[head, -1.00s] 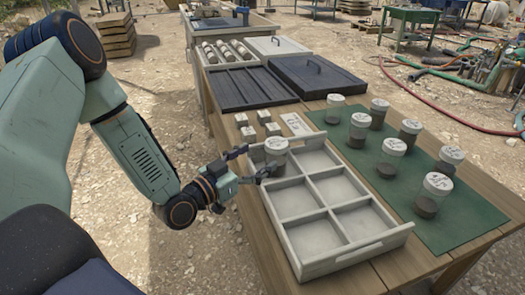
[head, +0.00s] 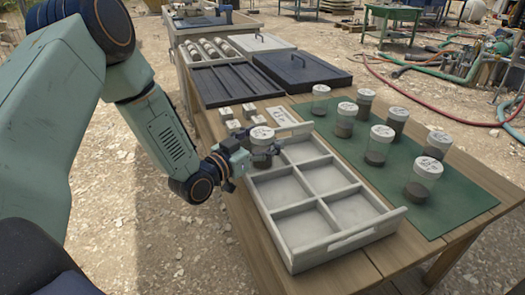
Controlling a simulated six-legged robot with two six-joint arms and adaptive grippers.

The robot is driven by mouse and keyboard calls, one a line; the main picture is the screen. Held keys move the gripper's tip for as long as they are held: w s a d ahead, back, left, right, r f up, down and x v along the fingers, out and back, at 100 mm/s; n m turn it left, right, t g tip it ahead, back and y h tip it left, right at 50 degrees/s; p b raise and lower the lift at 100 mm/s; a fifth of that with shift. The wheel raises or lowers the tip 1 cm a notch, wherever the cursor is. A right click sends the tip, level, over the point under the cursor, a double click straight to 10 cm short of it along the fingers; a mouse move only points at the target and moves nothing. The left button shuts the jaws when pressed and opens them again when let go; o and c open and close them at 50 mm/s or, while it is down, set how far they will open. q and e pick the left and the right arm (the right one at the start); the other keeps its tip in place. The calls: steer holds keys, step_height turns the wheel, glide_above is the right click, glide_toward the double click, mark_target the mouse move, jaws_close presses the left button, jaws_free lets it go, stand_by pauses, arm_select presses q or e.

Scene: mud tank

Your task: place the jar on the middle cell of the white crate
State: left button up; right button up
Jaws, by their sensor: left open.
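A clear jar with a white, marked lid (head: 262,137) stands upright at the far-left cell of the white crate (head: 343,240). It looks set in that cell, but its base is partly hidden. The crate has two columns of open cells; the other cells I see are empty, including the middle-left one and the middle-right one. My left gripper (head: 241,165) is open at the crate's left side, with its fingers close beside the jar. I cannot tell whether they touch it. My right gripper is not in view.
Several lidded jars with dark contents (head: 423,180) stand on a green mat (head: 455,205) right of the crate. Small pale blocks (head: 233,126) and a marked white plate (head: 281,116) lie behind it. Dark trays (head: 236,83) lie farther back.

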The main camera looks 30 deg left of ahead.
arm_select(q)
steer(key=shift+r, duration=0.1)
jaws_close()
stand_by(0.8)
step_height(320, 180, up, 10)
steer(key=p, duration=0.4)
